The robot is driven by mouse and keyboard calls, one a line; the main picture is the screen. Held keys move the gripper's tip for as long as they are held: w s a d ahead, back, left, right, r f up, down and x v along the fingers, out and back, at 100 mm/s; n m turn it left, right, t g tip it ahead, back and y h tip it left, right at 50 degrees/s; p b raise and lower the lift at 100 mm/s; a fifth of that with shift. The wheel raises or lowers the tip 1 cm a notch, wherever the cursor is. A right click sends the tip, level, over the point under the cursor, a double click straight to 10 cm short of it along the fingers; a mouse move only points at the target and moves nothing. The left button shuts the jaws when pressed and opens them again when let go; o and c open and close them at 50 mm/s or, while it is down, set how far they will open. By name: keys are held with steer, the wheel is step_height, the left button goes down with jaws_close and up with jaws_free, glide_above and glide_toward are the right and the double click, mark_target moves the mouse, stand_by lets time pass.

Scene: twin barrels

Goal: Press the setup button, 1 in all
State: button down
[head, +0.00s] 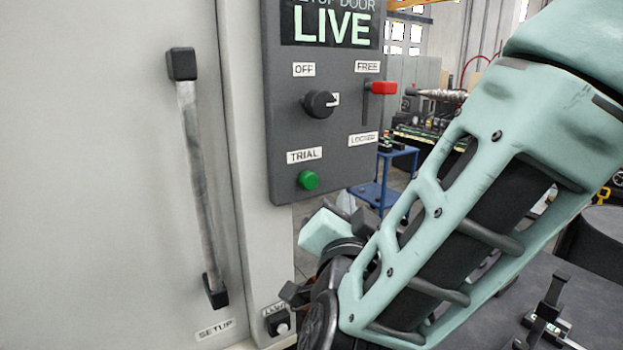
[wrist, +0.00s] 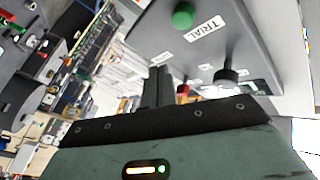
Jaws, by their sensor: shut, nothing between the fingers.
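A SETUP label (head: 215,329) is at the bottom of the pale machine front in the head view. No button shows beside it; the picture edge cuts off what lies below. A green button (head: 308,180) under a TRIAL label is on the grey control panel (head: 285,130); the green button also shows in the wrist view (wrist: 183,15). My gripper (wrist: 158,88) has its dark fingers together and empty in the wrist view. In the head view its teal hand is below the panel, right of the machine edge, with the fingertips not clearly visible.
The panel has a LIVE display (head: 331,27), a black knob (head: 319,104) and a red-handled lever (head: 383,88). A long door handle (head: 197,175) projects from the machine. A small white switch (head: 281,327) is low on its edge. A blue cart (head: 383,190) stands behind.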

mark_target(309, 181)
steer(key=w+a, duration=0.3)
steer(key=w, duration=0.2)
steer(key=shift+a, duration=0.2)
stand_by(2.0)
steer(key=shift+w+a, duration=0.2)
steer(key=shift+w, duration=0.15)
